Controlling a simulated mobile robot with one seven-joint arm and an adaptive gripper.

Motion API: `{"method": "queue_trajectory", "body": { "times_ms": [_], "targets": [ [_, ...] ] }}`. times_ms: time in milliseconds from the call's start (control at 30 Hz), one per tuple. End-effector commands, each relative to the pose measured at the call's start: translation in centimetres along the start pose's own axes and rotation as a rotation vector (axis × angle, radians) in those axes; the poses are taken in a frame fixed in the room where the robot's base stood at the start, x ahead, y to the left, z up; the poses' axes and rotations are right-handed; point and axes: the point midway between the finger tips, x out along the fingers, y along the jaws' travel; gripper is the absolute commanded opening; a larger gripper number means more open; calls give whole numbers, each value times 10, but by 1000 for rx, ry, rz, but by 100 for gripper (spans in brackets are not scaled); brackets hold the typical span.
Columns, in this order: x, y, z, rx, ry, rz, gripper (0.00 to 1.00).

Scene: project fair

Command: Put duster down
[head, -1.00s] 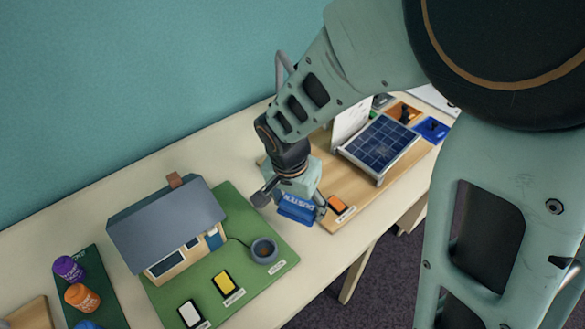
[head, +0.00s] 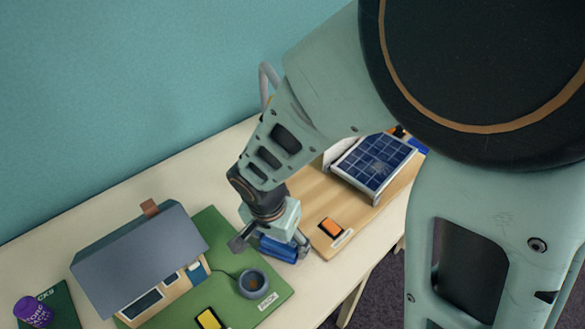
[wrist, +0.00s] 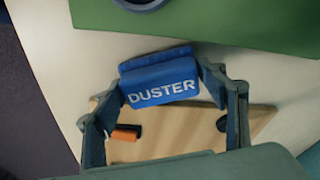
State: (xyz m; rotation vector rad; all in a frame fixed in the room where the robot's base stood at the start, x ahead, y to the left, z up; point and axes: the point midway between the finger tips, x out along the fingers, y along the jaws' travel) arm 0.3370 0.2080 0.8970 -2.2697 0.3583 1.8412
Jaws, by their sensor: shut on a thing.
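The blue duster (head: 278,249) with white lettering is held between the fingertips of my gripper (head: 272,240), which is shut on it. It is over the cream table, in the gap between the green house board and the wooden solar board. In the wrist view the duster (wrist: 160,82) shows its "DUSTER" label, with a finger of my gripper (wrist: 163,90) on either side. Whether its underside touches the table cannot be told.
The wooden board (head: 318,200) carries an orange switch (head: 331,228) and a solar panel (head: 372,162). Bare table (head: 318,272) lies in front.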

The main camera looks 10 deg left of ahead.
Motion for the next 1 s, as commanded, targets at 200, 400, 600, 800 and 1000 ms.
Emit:
{"method": "queue_trajectory", "body": {
  "times_ms": [200,400,600,800,1000],
  "targets": [
    [3,0,0,1,0,0,73],
    [3,0,0,1,0,0,84],
    [2,0,0,1,0,0,84],
    [-16,0,-2,0,1,-1,84],
    [-56,-1,-2,1,2,-2,84]
  ]
}}
